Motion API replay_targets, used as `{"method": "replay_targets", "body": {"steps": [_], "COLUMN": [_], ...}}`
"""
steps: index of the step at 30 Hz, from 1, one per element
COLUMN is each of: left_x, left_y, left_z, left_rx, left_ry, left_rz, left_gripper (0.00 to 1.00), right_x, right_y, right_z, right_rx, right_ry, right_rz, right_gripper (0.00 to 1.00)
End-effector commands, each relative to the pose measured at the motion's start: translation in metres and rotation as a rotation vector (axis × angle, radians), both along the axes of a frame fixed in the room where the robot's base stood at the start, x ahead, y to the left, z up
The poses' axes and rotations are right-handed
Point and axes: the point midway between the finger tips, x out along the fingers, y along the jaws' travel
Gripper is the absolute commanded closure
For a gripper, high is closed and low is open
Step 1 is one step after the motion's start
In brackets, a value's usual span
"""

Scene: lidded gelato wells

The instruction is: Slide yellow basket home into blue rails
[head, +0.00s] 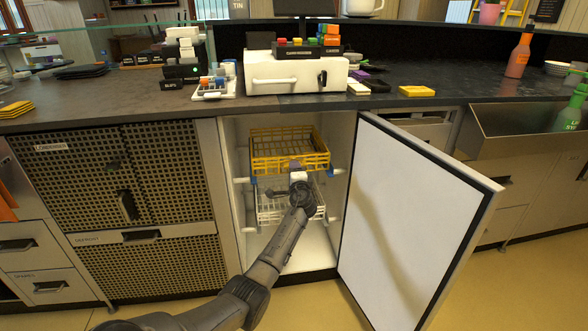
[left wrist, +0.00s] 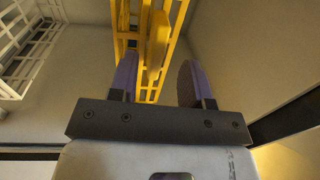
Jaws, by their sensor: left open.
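The yellow wire basket (head: 268,165) is in the upper part of the open white cabinet, roughly level. Small blue rail ends (head: 332,173) show at its front corners; the rest of the rails is hidden, so I cannot tell how far in it sits. My left gripper (head: 297,172) is at the middle of the basket's front. In the left wrist view my left gripper (left wrist: 157,75) is open, its purple-sided fingers on either side of a yellow upright part of the basket (left wrist: 157,45). Contact with the fingers is not clear. My right gripper is not in view.
A white wire basket (head: 268,209) is lower in the cabinet, partly behind my left arm; it also shows in the left wrist view (left wrist: 30,50). The cabinet door (head: 410,215) stands open at the right. The counter (head: 400,100) above holds a machine (head: 285,75).

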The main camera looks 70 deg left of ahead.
Motion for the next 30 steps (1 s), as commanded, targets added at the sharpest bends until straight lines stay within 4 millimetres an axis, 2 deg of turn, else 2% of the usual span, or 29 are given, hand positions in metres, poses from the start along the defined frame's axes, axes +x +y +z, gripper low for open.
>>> {"method": "replay_targets", "body": {"steps": [1,4,15,30], "left_x": [-0.001,-0.004,-0.011,-0.012], "left_y": [-0.006,-0.015,-0.043,-0.049], "left_z": [0.003,0.004,0.002,0.001], "left_rx": [-0.001,-0.001,-0.001,0.000], "left_ry": [0.001,0.001,0.000,-0.001], "left_rz": [-0.002,-0.001,0.000,-0.001], "left_gripper": [0.56,0.56,0.56,0.56], "right_x": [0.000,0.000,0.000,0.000], "right_y": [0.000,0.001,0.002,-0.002], "right_z": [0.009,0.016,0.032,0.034], "right_rx": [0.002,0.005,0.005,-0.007], "right_ry": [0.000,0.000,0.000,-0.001], "right_rz": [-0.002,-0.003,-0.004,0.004], "right_gripper": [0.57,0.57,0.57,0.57]}}
